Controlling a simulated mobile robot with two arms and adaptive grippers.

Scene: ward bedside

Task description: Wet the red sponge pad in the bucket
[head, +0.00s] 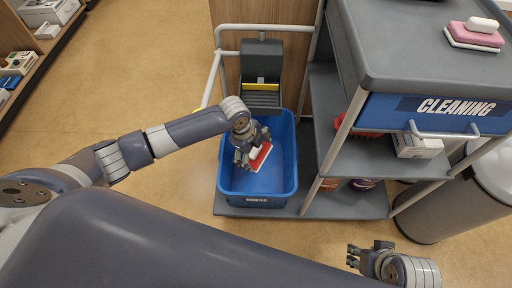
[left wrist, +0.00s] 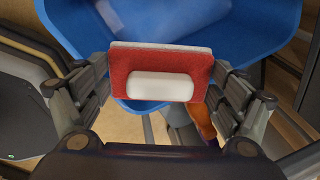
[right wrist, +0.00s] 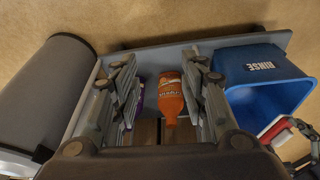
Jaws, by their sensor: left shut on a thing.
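The red sponge pad (head: 261,156) has a white handle and a pale edge. My left gripper (head: 249,152) is shut on it; the left wrist view shows the red pad (left wrist: 128,72) between both fingers. In the head view the pad overlaps the inside of the blue bucket (head: 272,190). The bucket (left wrist: 232,30) lies beyond the pad in the left wrist view. I cannot tell the pad's exact height or whether it touches water. My right gripper (head: 364,257) is open and empty, right of the cart base; its spread fingers (right wrist: 160,95) show in the right wrist view.
The grey cart (head: 385,50) marked CLEANING stands right of the bucket, with a pink pad (head: 475,38) on top. A grey wringer (head: 261,75) and white rail (head: 216,75) edge the bucket. An orange bottle (right wrist: 170,97) stands low on the cart. A grey bin (head: 455,205) stands at right.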

